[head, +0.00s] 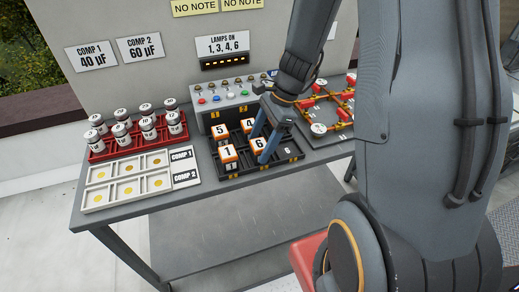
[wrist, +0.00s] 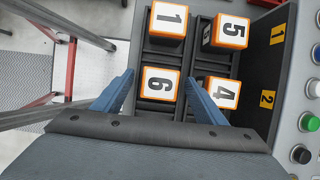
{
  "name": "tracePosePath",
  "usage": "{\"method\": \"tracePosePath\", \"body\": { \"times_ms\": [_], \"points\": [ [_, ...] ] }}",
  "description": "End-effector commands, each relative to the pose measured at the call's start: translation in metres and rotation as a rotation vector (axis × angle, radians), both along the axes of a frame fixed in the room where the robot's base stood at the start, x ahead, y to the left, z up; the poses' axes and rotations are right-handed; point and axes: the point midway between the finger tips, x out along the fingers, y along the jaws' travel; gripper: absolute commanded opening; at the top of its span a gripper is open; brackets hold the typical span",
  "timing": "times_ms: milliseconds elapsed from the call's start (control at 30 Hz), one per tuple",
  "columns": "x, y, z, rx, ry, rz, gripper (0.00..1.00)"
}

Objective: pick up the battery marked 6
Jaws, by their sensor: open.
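The battery marked 6 (head: 258,145) is an orange and white block standing in a black tray (head: 230,172) on the table. In the wrist view, battery 6 (wrist: 160,83) lies between my gripper's two blue fingers, nearer the left one. My gripper (head: 266,150) is open, with its fingers pointing down over the tray. It also shows in the wrist view (wrist: 160,88). The fingers do not appear closed on the battery; their exact height beside it is unclear. Batteries 1 (wrist: 168,20), 5 (wrist: 231,30) and 4 (wrist: 223,92) stand close by.
A control panel (head: 222,97) with buttons stands behind the tray. A red rack (head: 145,140) of white cans and a white tray (head: 127,187) are to the left. A board with red parts (head: 318,112) is at right. The tray's right slot (head: 287,151) looks empty.

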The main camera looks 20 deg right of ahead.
Motion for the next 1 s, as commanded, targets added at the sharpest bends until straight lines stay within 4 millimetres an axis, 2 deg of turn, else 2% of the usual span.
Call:
{"method": "tracePosePath", "body": {
  "times_ms": [100, 367, 600, 700, 1000],
  "points": [
    [-0.0005, 0.0034, -0.0082, -0.001, 0.000, 0.002, 0.66],
    [-0.0001, 0.0039, -0.0097, -0.001, -0.001, 0.002, 0.66],
    [-0.0001, 0.0038, -0.0096, -0.002, -0.001, 0.002, 0.25],
    [0.0001, 0.0038, -0.0094, -0.001, -0.002, 0.001, 0.12],
    [0.0004, 0.0037, -0.0066, -0.002, -0.002, 0.002, 0.12]
  ]
}}
